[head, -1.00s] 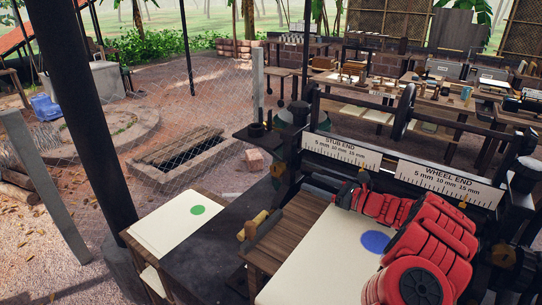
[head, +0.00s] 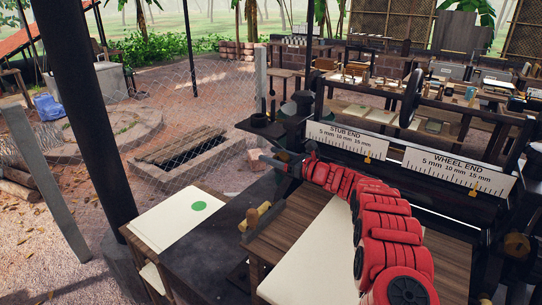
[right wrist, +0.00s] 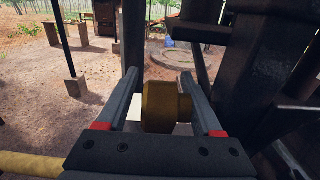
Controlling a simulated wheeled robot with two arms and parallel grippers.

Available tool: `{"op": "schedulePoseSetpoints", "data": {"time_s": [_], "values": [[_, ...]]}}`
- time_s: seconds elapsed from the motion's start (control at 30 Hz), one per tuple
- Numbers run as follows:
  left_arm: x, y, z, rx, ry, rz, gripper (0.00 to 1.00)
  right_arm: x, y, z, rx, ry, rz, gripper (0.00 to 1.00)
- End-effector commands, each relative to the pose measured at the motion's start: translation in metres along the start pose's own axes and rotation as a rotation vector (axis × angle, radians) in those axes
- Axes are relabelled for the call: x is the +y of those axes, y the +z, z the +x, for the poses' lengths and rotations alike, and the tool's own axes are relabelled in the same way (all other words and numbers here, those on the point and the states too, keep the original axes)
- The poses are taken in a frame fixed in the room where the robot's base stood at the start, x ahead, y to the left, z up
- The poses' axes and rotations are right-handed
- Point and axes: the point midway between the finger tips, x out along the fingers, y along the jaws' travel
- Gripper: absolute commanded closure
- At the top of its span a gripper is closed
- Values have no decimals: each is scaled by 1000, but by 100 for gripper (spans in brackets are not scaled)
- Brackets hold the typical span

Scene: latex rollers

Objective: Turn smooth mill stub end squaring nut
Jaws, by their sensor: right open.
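The smooth mill stands at the right in the head view, with a white STUB END scale plate (head: 345,142) and a WHEEL END plate (head: 460,172). My right gripper (head: 272,160) is at the mill's left, stub end side, its red arm coming up from the lower right. In the right wrist view, a brass-coloured nut (right wrist: 160,105) sits between the two grey fingers of the open right gripper (right wrist: 160,75). Narrow gaps show beside the nut; whether a finger touches it I cannot tell. The gripper hides this nut in the head view. My left gripper is out of view.
A cream sheet (head: 300,270) lies on the mill's wooden feed table, partly behind my arm. Another sheet with a green dot (head: 199,206) lies on a stand to the left. A dark post (head: 85,120) stands at far left. Dark mill frame parts (right wrist: 265,80) crowd the wrist view's right.

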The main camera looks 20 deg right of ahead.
Motion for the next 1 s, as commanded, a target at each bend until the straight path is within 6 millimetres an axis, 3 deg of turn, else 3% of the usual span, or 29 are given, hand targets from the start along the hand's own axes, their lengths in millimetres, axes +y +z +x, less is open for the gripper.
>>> {"op": "schedulePoseSetpoints", "data": {"time_s": [0.47,0.83,1.0], "values": [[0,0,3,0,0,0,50,1,0,8,-3,1,3,32],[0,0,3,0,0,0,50,1,0,8,-3,1,2,99],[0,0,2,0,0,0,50,1,0,8,-4,1,2,100]]}}
